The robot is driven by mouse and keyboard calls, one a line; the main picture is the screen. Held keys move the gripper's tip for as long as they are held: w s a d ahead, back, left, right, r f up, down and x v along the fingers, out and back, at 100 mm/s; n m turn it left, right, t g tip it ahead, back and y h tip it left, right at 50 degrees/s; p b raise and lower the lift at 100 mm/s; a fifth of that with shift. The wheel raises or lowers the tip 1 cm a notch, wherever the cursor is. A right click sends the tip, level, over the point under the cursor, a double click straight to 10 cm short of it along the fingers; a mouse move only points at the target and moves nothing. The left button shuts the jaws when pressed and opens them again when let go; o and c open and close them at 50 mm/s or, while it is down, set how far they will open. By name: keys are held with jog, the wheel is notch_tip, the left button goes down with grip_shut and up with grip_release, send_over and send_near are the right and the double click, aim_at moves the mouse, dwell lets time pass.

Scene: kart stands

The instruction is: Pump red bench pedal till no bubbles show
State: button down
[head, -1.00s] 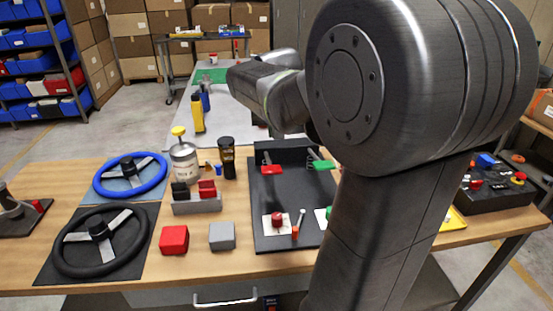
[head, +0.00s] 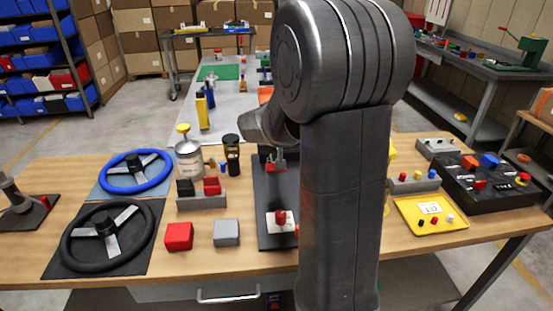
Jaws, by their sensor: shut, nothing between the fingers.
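The red bench pedal (head: 276,168) is on a black board (head: 272,195) near the back of the wooden bench, just left of my upright arm. My wrist (head: 264,122) is behind and above the red pedal. My gripper is hidden behind my own arm, so I cannot see its fingers or whether it touches the pedal. A red knob on a white plate (head: 281,219) is at the board's front. My arm covers the board's right part. A dark jar (head: 232,155) stands left of the board. I can make out no bubbles at this size.
Left are a blue steering wheel (head: 131,173), a black one (head: 107,232), a metal can (head: 188,160), a red block (head: 179,236) and a grey block (head: 227,233). Right are a yellow tray (head: 430,215) and a black control box (head: 488,182).

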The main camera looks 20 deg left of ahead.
jog(key=shift+s+d+f, duration=0.1)
jog(key=shift+s+f, duration=0.1)
jog(key=shift+f, duration=0.55)
jog(key=shift+f+b, duration=0.5)
jog(key=shift+b, duration=0.5)
jog(key=f+t+b, duration=0.1)
jog(key=b, duration=0.4)
jog(key=s+f+y+b, duration=0.1)
jog(key=f+b, duration=0.1)
jog(key=b, duration=0.3)
jog(key=d+f+t+b, duration=0.1)
jog(key=f+b, duration=0.1)
jog(key=b, duration=0.3)
jog(key=shift+s+f+t+y, duration=0.1)
jog(key=shift+s+t+y, duration=0.15)
jog(key=shift+t+y, duration=0.05)
jog(key=shift+s+d+f+b, duration=0.15)
jog(key=shift+s+f+b, duration=0.05)
jog(key=shift+f+b, duration=0.4)
jog(key=shift+s+d+f+b, duration=0.15)
jog(key=shift+f+b, duration=0.3)
jog(key=shift+b, duration=0.25)
jog(key=s+d+r+p, duration=0.1)
jog(key=s+r+p, duration=0.1)
jog(key=r, duration=0.5)
jog(key=s+d+r+p, duration=0.2)
jog(key=s+r+p, duration=0.1)
jog(key=r, duration=0.4)
jog(key=shift+s+t, duration=0.2)
jog(key=shift+t, duration=0.1)
